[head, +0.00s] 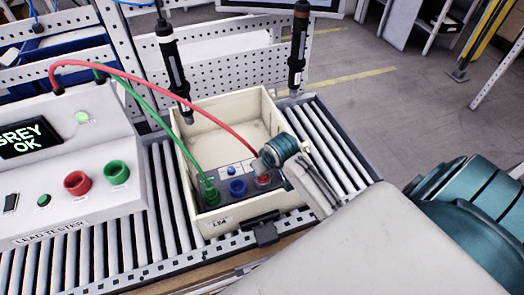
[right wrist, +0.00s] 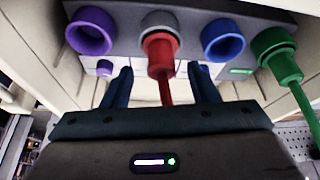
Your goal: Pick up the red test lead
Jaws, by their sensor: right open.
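The red test lead (head: 110,67) arcs from the lead tester to the device in the beige crate in the head view. Its red plug (right wrist: 162,55) stands in a grey socket on the device panel in the right wrist view. My right gripper (right wrist: 162,78) is open, with one dark finger on each side of the red plug and its cable. The fingers do not appear closed on it. In the head view my right gripper (head: 266,160) is over the red plug and partly hides it. My left gripper is not in view.
A green lead (head: 150,108) also runs into the beige crate (head: 205,128), beside a blue socket (head: 237,187). The lead tester (head: 110,190) stands left on the rollers. Two black screwdrivers (head: 172,62) (head: 298,50) hang above the crate. Rollers (head: 325,140) right of the crate are clear.

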